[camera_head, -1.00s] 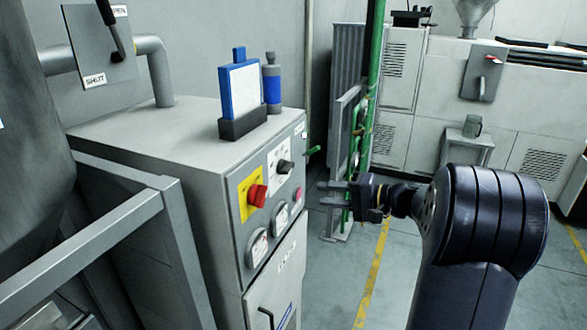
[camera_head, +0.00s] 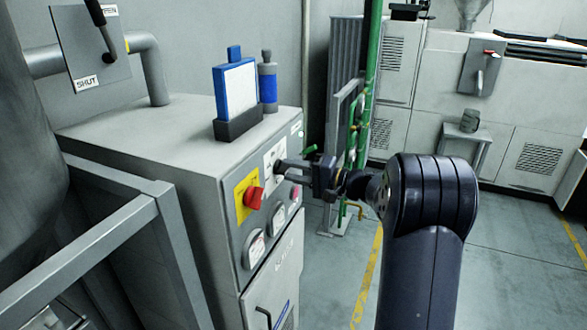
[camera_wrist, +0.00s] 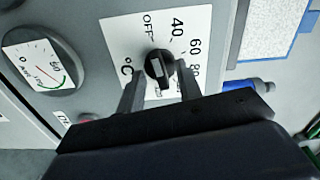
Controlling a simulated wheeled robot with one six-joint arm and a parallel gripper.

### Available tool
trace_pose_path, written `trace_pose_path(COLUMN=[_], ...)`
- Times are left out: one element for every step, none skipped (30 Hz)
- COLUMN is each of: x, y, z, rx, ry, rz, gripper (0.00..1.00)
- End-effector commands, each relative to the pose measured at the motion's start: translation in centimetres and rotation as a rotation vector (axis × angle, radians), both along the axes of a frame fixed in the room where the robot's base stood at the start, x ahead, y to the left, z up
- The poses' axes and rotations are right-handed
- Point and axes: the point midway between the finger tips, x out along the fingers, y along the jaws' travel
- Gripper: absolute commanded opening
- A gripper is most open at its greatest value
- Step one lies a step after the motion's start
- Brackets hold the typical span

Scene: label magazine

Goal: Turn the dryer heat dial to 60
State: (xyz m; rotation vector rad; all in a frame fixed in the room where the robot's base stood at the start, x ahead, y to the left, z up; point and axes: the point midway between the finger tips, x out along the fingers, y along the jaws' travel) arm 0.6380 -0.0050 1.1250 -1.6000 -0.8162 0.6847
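The black heat dial (camera_wrist: 160,68) sits on a white plate (camera_wrist: 118,30) marked OFF, 40, 60 and 80 in the wrist view. Which mark the dial points to is not clear. My gripper (camera_wrist: 160,73) is open, with one finger on each side of the dial. A small gap seems to show beside each finger; I cannot tell whether either touches. In the head view my gripper (camera_head: 280,169) reaches the plate from the right and largely hides the dial.
A red switch (camera_head: 253,197) on a yellow plate and round gauges (camera_head: 257,249) sit close by on the grey cabinet front. A blue-framed item (camera_head: 237,92) and a bottle (camera_head: 268,85) stand on top. Green pipes (camera_head: 366,90) rise behind my gripper.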

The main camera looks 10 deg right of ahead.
Motion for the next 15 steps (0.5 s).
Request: trace_pose_path(x=[0.1, 0.14, 0.16, 0.16, 0.17, 0.16, 0.16, 0.16, 0.16, 0.15, 0.15, 0.14, 0.14, 0.14, 0.14], y=[0.14, 0.17, 0.19, 0.19, 0.19, 0.18, 0.18, 0.18, 0.17, 0.18, 0.18, 0.17, 0.17, 0.17, 0.17], z=[0.01, -0.01, -0.03, -0.04, -0.04, -0.05, -0.04, -0.04, -0.04, -0.04, -0.04, -0.04, -0.04, -0.03, -0.03], rx=[0.0, 0.0, 0.0, 0.0, 0.0, 0.0, 0.0, 0.0, 0.0, 0.0, 0.0, 0.0, 0.0, 0.0, 0.0], ry=[0.0, 0.0, 0.0, 0.0, 0.0, 0.0, 0.0, 0.0, 0.0, 0.0, 0.0, 0.0, 0.0, 0.0, 0.0], rz=[0.0, 0.0, -0.001, -0.001, -0.001, -0.001, -0.001, -0.001, -0.001, -0.001, -0.001, -0.001, -0.001, -0.001, -0.001], gripper=[0.34, 0.34, 0.34, 0.34, 0.34, 0.34, 0.34, 0.34, 0.33, 0.3, 0.28, 0.25, 0.22, 0.2, 0.16])
